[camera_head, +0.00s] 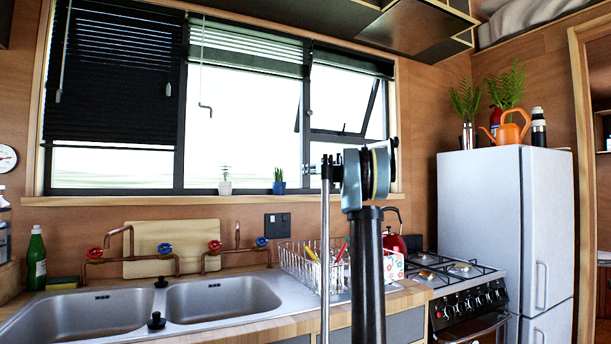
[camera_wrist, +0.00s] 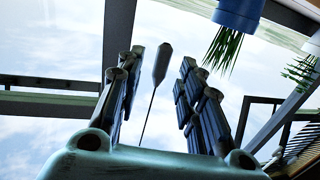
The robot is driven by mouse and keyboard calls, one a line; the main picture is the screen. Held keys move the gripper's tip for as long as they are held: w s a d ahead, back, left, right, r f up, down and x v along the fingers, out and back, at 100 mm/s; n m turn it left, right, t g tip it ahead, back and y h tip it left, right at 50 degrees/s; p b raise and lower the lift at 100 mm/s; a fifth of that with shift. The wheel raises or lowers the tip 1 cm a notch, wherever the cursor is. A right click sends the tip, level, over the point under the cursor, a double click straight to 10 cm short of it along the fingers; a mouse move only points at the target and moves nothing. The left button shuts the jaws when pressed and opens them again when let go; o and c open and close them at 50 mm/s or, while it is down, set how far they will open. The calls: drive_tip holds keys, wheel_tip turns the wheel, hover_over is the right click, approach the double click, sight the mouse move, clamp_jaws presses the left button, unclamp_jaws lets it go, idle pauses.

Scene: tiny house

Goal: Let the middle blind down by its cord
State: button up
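The middle blind (camera_head: 250,45) is gathered up at the top of the window, with bright glass bare below it. A thin rod with a hooked lower end (camera_head: 201,75) hangs at its left. A small pull (camera_head: 308,113) seems to hang at its right end against the dark frame. In the wrist view, which is upside down, a grey cord pull (camera_wrist: 162,62) on a thin cord shows between the fingers of my gripper (camera_wrist: 158,75). The fingers are apart and not touching it; its depth is hard to tell.
The left blind (camera_head: 115,80) hangs mostly down; the right blind (camera_head: 350,60) is raised over a tilted-open pane. A white pot (camera_head: 225,187) and a blue pot (camera_head: 279,187) stand on the sill. A sink (camera_head: 220,298), dish rack (camera_head: 300,262) and stove (camera_head: 445,272) lie below.

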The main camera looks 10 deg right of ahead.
drive_tip(key=shift+x, duration=1.95)
clamp_jaws()
